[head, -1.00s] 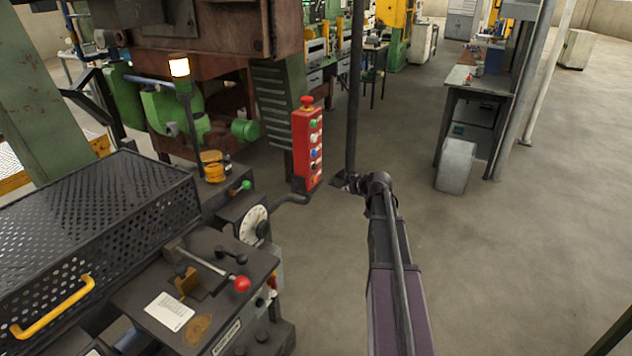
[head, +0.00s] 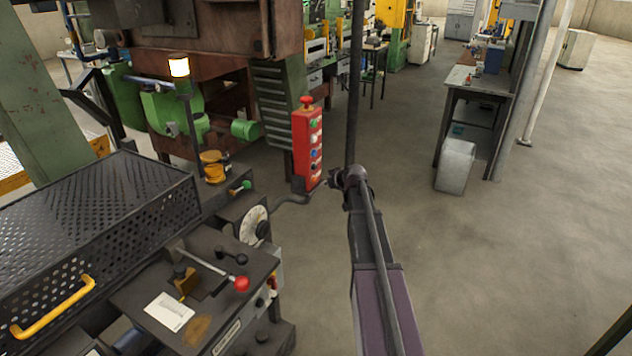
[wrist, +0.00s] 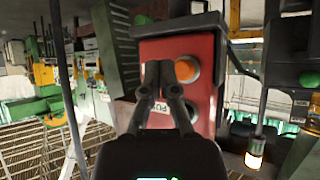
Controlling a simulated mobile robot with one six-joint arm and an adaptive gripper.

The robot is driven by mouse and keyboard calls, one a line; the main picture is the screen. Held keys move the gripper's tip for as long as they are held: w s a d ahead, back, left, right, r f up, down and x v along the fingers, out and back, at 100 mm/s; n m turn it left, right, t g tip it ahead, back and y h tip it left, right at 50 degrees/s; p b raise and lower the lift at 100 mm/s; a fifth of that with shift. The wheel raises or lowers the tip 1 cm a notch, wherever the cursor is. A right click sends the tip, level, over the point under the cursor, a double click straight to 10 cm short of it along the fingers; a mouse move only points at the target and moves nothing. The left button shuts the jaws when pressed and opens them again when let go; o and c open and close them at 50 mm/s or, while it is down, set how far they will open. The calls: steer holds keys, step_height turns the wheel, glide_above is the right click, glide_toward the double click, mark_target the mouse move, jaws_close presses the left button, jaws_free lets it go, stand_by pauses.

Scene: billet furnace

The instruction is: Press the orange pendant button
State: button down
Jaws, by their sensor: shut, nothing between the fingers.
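The red pendant box (head: 301,150) stands upright in the middle of the head view, with a column of coloured buttons on its right-hand face. The orange button (head: 315,177) is the lowest in the column and looks small there. In the wrist view the pendant (wrist: 215,50) appears inverted and close, and the orange button (wrist: 185,70) is clearly visible in a pale ring. My gripper (wrist: 159,68) is shut and empty, its fingertips appearing just left of the button. My gripper (head: 333,183) is beside the pendant's lower end in the head view. I cannot tell whether it touches.
A red mushroom knob (head: 306,101) tops the pendant. A dark post (head: 354,90) stands right behind my wrist. A machine with a dial (head: 254,224) and a red-knobbed lever (head: 241,284) is at the lower left. Open floor (head: 480,270) lies to the right.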

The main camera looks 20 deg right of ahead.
steer(key=shift+w+a, duration=0.35)
steer(key=shift+w, duration=0.1)
steer(key=shift+w+a, duration=0.55)
steer(key=shift+w, duration=0.15)
stand_by(2.6)
steer(key=shift+s+d, duration=0.1)
steer(key=shift+s, duration=0.05)
steer(key=shift+s+d, duration=0.45)
steer(key=shift+s, duration=0.15)
stand_by(0.5)
steer(key=shift+s+d, duration=0.8)
steer(key=shift+s, duration=0.2)
steer(key=shift+s+d, duration=0.75)
steer(key=shift+s, duration=0.2)
